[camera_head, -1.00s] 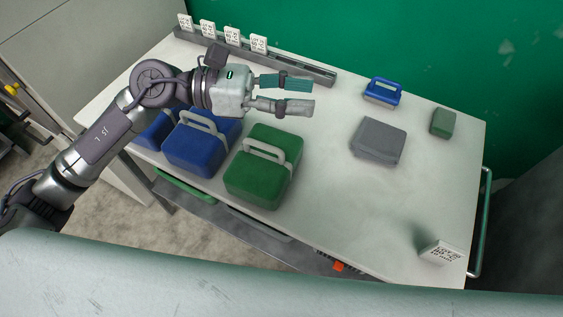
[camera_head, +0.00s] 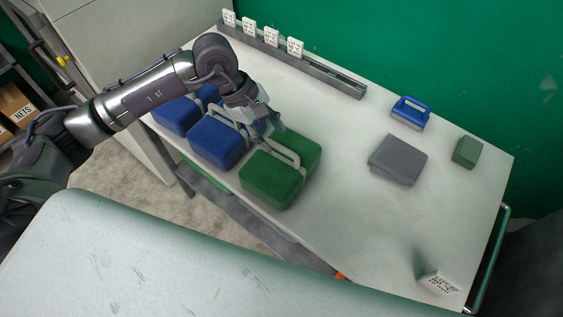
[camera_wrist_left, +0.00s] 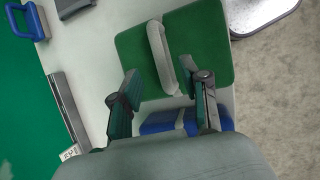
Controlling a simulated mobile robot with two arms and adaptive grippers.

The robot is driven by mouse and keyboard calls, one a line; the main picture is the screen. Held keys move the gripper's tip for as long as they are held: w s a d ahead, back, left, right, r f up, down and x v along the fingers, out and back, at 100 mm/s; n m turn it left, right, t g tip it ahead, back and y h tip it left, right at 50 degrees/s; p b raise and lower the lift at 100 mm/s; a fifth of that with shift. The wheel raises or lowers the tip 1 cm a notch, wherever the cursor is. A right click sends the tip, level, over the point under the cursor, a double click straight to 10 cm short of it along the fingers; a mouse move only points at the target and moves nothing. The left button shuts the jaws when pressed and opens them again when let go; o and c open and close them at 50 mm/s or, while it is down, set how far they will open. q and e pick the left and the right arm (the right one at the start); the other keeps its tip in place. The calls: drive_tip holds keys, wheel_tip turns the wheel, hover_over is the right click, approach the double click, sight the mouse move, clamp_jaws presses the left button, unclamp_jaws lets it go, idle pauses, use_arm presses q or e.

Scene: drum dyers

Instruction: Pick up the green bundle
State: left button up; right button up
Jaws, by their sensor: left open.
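The green bundle (camera_head: 272,182) is a soft-edged green block with a pale grey strap handle, near the front edge of the white table. It also shows in the left wrist view (camera_wrist_left: 206,45), with its handle running between my fingers' line of reach. My left gripper (camera_head: 262,135) points down at the bundle's back left side. In the left wrist view the left gripper (camera_wrist_left: 160,95) is open, its two fingers apart with the near end of the handle between and just beyond them. I cannot tell whether the fingers touch the bundle. My right gripper does not show.
Several blue bundles (camera_head: 214,145) stand left of the green one. A grey block (camera_head: 398,160), a blue handled item (camera_head: 410,112) and a small green block (camera_head: 467,152) lie to the right. A grey rail (camera_head: 335,80) holds white tags. The table's right middle (camera_head: 350,215) is clear.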

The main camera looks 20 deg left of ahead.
sight(280, 146)
use_arm(q)
drive_tip(key=shift+d+f+p, duration=0.3)
drive_tip(key=shift+f+p, duration=0.1)
drive_tip(key=p+x, duration=0.2)
drive_tip(key=x, duration=0.1)
drive_tip(key=shift+d+f, duration=0.15)
drive_tip(key=shift+f, duration=0.15)
drive_tip(key=shift+d+f, duration=0.2)
drive_tip(key=shift+f, duration=0.3)
clamp_jaws()
drive_tip(key=shift+w+r, duration=0.1)
